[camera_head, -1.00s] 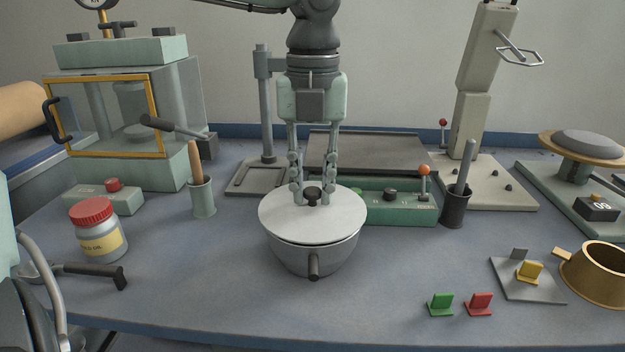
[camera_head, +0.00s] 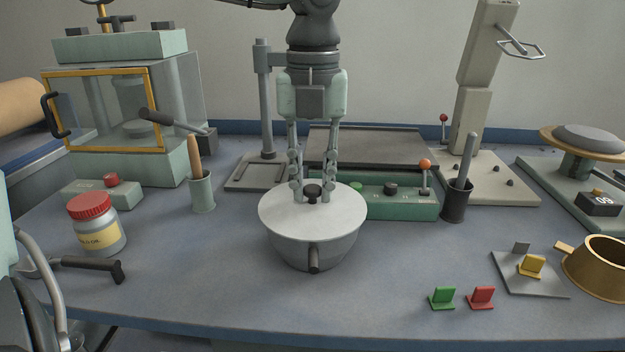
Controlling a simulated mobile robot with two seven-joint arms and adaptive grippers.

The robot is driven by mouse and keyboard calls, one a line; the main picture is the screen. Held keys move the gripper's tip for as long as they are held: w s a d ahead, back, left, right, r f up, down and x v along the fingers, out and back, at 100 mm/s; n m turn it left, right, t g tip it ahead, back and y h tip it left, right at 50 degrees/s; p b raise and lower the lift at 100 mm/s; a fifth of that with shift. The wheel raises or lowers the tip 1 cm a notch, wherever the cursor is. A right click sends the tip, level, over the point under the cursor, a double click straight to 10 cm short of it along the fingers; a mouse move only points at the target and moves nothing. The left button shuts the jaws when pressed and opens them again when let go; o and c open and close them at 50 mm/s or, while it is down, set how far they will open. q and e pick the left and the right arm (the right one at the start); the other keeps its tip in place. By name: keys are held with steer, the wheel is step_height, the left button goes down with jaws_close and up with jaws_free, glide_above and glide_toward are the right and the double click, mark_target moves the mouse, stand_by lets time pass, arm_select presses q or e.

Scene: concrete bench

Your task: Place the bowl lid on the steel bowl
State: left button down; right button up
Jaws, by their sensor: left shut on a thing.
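The steel bowl (camera_head: 335,248) stands on the bench in the middle, its dark handle (camera_head: 314,258) pointing toward me. The pale round bowl lid (camera_head: 325,222) lies level over the bowl's mouth and hides its inside. The lid's edge lines up with the bowl's rim, with no clear gap at the front; contact all round cannot be told. My left gripper (camera_head: 313,193) comes down from above, shut on the lid's dark knob (camera_head: 313,191). My right gripper is not in view.
A green control box (camera_head: 400,206) stands close behind the bowl. A cup with a wooden-handled tool (camera_head: 202,192) is left, a dark cup (camera_head: 455,204) right. A red-capped jar (camera_head: 97,230), small green (camera_head: 441,298) and red tags, and a brass pot (camera_head: 597,270) stand farther out.

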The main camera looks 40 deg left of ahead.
mark_target(313, 187)
arm_select(q)
steer(key=c, duration=1.3)
jaws_free()
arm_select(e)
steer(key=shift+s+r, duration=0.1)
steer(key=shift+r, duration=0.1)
arm_select(q)
steer(key=shift+r, duration=0.2)
steer(key=shift+w+r+p, duration=0.1)
steer(key=shift+r+p, duration=0.6)
steer(key=shift+r, duration=5.6)
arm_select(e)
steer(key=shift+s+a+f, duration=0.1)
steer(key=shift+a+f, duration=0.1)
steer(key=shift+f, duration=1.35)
